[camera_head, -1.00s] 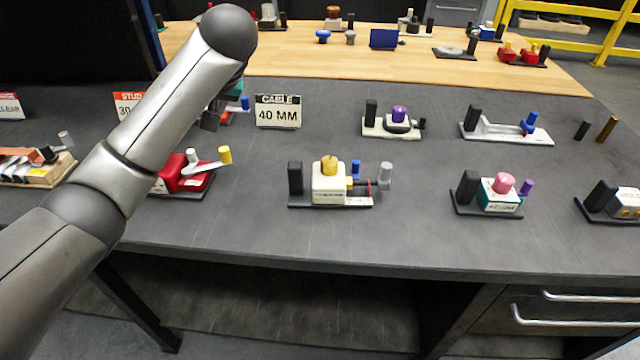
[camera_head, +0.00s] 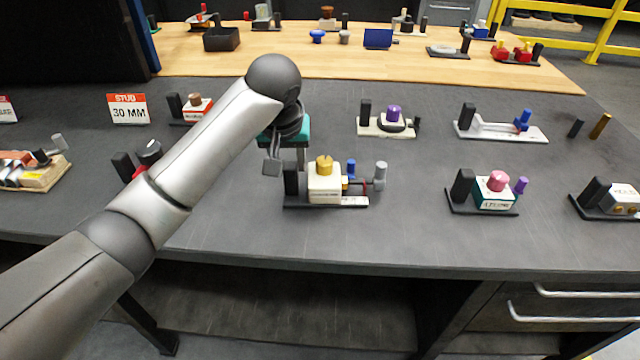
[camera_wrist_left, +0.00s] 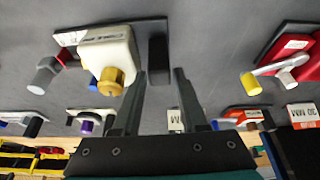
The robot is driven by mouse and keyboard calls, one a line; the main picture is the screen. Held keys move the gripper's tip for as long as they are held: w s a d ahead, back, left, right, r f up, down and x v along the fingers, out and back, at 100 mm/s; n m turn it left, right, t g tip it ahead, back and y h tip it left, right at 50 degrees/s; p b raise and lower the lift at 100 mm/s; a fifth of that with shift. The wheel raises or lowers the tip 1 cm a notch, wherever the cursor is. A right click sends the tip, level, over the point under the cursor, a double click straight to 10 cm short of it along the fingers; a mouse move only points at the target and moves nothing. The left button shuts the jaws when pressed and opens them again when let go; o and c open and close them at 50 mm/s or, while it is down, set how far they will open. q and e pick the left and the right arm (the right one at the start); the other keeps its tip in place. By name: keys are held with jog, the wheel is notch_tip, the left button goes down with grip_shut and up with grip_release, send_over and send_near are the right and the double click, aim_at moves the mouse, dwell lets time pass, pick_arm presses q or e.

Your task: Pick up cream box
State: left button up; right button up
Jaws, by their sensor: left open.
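The cream box (camera_head: 325,188) has a yellow knob on top and sits on a dark base plate on the grey table, near the middle of the head view. A black upright block (camera_head: 291,180) stands at the left end of that plate. My left gripper (camera_head: 286,164) is just left of and above the box, beside the black block. In the left wrist view the gripper (camera_wrist_left: 160,78) is open and empty. There the black block (camera_wrist_left: 158,60) shows beyond the gap between the fingers, and the cream box (camera_wrist_left: 110,46) is to its left. My right gripper is not in view.
A blue knob, a red part and a grey post (camera_head: 380,175) stand right of the box. A red device (camera_head: 133,170) is partly behind my arm. A teal box with a pink knob (camera_head: 495,188) stands further right. The table's front strip is clear.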

pick_arm(q)
jog(key=shift+x, duration=2.65)
grip_shut()
jog(key=shift+w+r, duration=0.1)
jog(key=shift+r, duration=0.05)
